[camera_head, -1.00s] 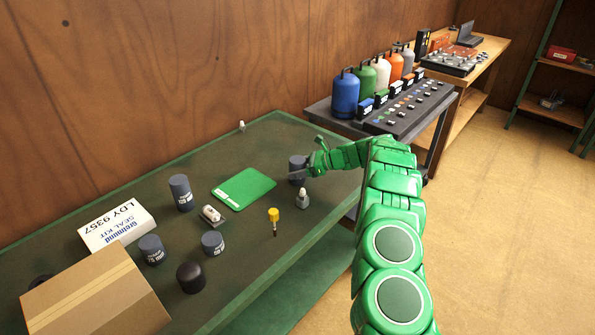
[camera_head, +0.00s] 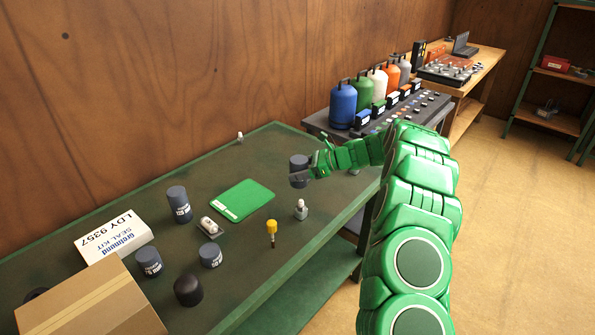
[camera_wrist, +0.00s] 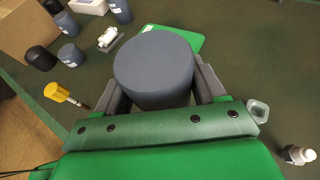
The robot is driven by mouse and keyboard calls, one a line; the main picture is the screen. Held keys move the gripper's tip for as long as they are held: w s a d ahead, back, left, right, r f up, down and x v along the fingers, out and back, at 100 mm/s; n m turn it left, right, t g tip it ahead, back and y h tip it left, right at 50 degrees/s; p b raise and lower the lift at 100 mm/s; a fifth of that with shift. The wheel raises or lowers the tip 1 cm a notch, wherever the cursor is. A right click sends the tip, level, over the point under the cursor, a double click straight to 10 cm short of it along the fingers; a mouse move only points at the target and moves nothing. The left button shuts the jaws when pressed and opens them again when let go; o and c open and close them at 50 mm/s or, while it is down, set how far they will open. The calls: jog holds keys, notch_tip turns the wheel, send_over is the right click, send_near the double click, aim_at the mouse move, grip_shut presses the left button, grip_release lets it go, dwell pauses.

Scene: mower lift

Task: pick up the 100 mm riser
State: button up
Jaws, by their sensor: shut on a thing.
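My gripper (camera_head: 300,177) is shut on a dark grey-blue cylindrical riser (camera_head: 299,162), near the far right part of the green bench. In the wrist view the riser's round top (camera_wrist: 153,68) stands between the two grey fingers. Its label is hidden, so I cannot read its size. I cannot tell whether its base touches the bench. Similar labelled risers stand to the left: a tall one (camera_head: 179,204) and two shorter ones (camera_head: 149,262) (camera_head: 210,255). Their printed numbers are too small to read surely.
The green bench (camera_head: 250,160) also holds a green mat (camera_head: 243,200), a yellow-topped tool (camera_head: 272,229), a small grey bottle (camera_head: 301,209), a black cap (camera_head: 188,290), a white seal-kit box (camera_head: 113,236) and a cardboard box (camera_head: 90,305). Gas cylinders (camera_head: 342,105) stand beyond.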

jog(key=s+r, duration=0.3)
jog(key=s, duration=0.4)
jog(key=shift+s+d+r, duration=0.2)
jog(key=shift+d, duration=0.2)
